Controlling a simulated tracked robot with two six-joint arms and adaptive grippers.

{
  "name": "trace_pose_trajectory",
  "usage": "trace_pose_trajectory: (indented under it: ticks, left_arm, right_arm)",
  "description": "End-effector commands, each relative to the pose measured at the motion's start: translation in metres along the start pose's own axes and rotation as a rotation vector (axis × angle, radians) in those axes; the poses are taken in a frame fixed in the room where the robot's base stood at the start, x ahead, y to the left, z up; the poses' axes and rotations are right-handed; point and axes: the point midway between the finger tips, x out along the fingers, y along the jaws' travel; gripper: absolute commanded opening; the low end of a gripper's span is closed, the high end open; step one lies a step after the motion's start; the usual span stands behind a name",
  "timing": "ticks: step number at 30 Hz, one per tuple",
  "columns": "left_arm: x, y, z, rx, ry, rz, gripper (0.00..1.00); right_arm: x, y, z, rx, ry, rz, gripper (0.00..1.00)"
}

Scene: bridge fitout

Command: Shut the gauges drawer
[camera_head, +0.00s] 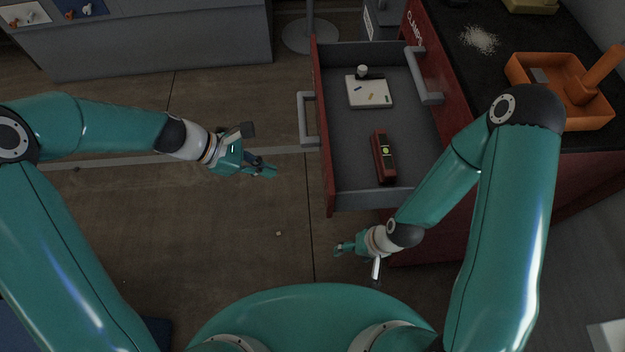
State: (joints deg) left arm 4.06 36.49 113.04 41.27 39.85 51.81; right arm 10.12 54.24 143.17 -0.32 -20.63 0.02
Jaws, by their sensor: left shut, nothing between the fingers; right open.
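An open drawer (350,190) with a red front and grey inside sticks out to the left from a red cabinet. Its grey bar handle (302,118) is on its left face. In it lie a dark red level (384,158) and a white tray (370,92) with small items on it. No label shows on this drawer's front from here. My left gripper (270,171) is shut and empty, left of the drawer front and apart from the handle. My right gripper (350,247) is open and empty, below the drawer's near side.
A drawer marked CLAMPS (414,28) with its own handle (428,78) is in the cabinet face at the right. An orange dustpan-like tray (518,72) and white grains (480,39) are on the black top. A grey bench (150,45) stands at upper left. Floor left of the drawer is clear.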

Motion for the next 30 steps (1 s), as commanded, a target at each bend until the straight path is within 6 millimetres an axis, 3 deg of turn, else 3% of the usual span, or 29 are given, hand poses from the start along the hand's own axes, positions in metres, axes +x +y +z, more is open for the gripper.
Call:
trace_pose_trajectory:
  ticks: [5,16,22,30]
  left_arm:
    - [0.024,-0.002,0.0,-0.001,0.0,-0.007,0.0]
    - [0.099,-0.002,-0.001,0.001,0.002,-0.007,0.0]
    - [0.116,-0.002,0.021,0.004,0.002,-0.005,0.0]
    - [0.124,-0.001,0.028,0.002,0.002,-0.004,0.0]
  right_arm:
    - [0.002,0.001,0.0,0.0,0.0,0.0,0.73]
    - [0.009,0.003,0.0,0.0,0.0,0.0,0.73]
    - [0.004,0.002,0.0,0.0,0.0,0.0,0.73]
    - [0.004,0.001,0.0,0.0,0.0,0.0,0.73]
